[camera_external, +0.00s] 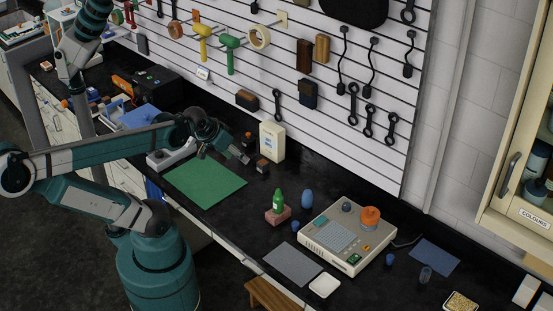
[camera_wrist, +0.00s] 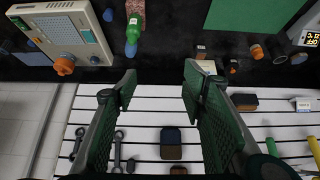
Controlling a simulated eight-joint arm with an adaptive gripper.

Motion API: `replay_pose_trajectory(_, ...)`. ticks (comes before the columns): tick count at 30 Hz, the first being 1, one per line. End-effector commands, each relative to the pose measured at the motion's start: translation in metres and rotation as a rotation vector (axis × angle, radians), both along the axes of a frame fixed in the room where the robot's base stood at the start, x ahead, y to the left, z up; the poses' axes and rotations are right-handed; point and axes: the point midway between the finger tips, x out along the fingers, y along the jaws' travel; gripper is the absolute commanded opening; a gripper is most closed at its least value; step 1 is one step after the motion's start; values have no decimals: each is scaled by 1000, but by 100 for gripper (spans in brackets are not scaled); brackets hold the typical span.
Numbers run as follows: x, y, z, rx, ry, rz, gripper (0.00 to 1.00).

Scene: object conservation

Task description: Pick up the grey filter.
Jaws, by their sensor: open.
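I cannot tell for certain which thing is the grey filter. A flat grey sheet (camera_external: 292,264) lies in front of the device. My gripper (camera_external: 241,155) is above the bench near the green mat (camera_external: 205,182), well left of these. In the wrist view my gripper (camera_wrist: 160,76) has its fingers wide apart, with nothing between them.
A white box (camera_external: 272,142) and small dark blocks (camera_external: 262,167) stand close to my gripper. A green bottle (camera_external: 278,200), a blue egg-shaped piece (camera_external: 307,199) and an orange piece (camera_external: 370,217) are farther right. The tool wall (camera_external: 330,130) rises behind the bench.

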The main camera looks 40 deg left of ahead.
Motion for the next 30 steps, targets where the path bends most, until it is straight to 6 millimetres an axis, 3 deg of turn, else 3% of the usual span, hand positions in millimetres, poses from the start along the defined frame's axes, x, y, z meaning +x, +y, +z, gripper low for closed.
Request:
replay_pose_trajectory(20, 1, -1, 1, 1, 1, -3, 42)
replay_pose_trajectory(30, 25, -17, 16, 17, 27, -62, 42)
